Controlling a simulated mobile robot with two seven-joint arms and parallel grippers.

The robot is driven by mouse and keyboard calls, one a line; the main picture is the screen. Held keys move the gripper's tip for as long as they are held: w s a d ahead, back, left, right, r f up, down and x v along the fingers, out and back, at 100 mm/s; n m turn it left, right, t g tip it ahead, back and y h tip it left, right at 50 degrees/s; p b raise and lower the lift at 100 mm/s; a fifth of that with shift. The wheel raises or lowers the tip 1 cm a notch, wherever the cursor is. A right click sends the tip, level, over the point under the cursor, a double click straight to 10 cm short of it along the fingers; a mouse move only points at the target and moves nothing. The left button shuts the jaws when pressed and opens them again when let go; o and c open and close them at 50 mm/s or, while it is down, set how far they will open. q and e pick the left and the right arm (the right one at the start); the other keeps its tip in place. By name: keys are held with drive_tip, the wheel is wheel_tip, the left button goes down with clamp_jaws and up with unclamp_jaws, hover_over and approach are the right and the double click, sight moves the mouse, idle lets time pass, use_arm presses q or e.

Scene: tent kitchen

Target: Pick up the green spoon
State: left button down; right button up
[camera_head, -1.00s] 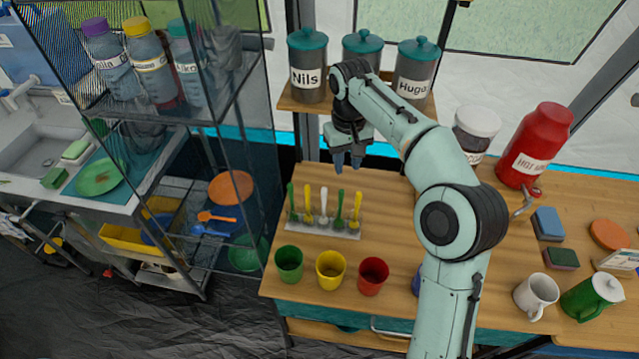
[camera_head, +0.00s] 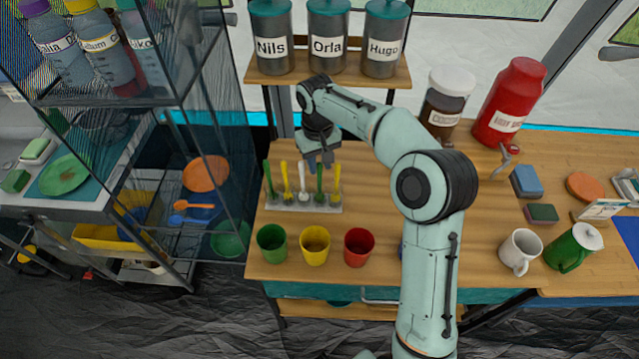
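A spoon rack (camera_head: 328,208) stands on the wooden table with several upright spoons in it: green, yellow and white. One green spoon (camera_head: 268,178) is at the rack's left end. Another green spoon (camera_head: 320,182) stands between the white spoon (camera_head: 303,178) and the right yellow spoon (camera_head: 336,180). My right gripper (camera_head: 320,160) points down just at or behind the top of this second green spoon. Its two fingers look apart with nothing between them; I cannot tell whether they touch the spoon. My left gripper is not in view.
Green (camera_head: 272,244), yellow (camera_head: 315,246) and red (camera_head: 359,247) cups stand in front of the rack. A shelf with labelled jars (camera_head: 328,38) hangs behind. A red bottle (camera_head: 508,103) and a white mug (camera_head: 520,252) stand to the right. A metal shelf is left.

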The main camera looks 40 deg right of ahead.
drive_tip(key=shift+f, duration=0.95)
clamp_jaws()
drive_tip(key=shift+r, duration=0.1)
